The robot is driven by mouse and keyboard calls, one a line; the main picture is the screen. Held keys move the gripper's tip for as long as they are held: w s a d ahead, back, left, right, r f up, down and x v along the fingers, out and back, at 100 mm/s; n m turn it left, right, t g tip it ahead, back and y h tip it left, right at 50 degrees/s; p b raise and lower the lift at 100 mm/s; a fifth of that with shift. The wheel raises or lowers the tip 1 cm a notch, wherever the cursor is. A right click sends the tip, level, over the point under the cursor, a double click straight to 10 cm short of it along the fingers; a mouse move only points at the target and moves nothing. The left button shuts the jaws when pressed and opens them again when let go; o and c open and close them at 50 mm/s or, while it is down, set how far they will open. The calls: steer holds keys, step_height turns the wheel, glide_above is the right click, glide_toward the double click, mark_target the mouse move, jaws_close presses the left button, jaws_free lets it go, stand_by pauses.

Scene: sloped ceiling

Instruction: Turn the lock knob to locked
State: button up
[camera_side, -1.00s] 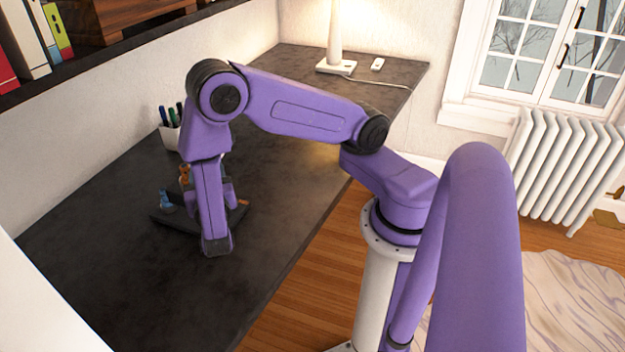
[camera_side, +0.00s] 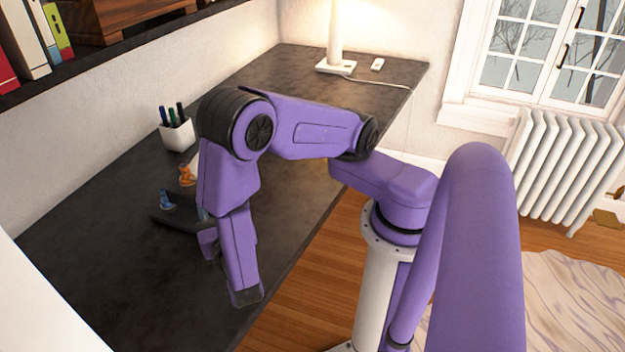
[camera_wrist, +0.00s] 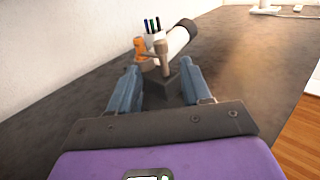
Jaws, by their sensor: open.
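Which part is the lock knob is unclear. My gripper (camera_wrist: 161,67) is open, with one blue-grey finger on each side of the block; contact cannot be judged. In the side view my arm mostly hides the fingers.
A white pen cup (camera_side: 178,134) stands behind the fixture near the wall. A white cylinder (camera_wrist: 178,44) with a dark end shows beyond the post in the wrist view. A lamp base (camera_side: 336,67) stands at the far end. The dark desk (camera_side: 100,270) is clear in front.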

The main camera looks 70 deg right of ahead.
steer(key=v, duration=0.6)
steer(key=s+d+r+m+g+y, duration=0.4)
steer(key=s+m+g+y, duration=0.2)
steer(key=m, duration=0.1)
steer(key=s+d+r+m+g+y, duration=0.4)
steer(key=s+m+g+y, duration=0.2)
steer(key=s+m+y, duration=0.1)
steer(key=shift+s+d+g, duration=0.3)
steer(key=shift+s+d, duration=0.05)
stand_by(0.7)
steer(key=shift+o, duration=0.2)
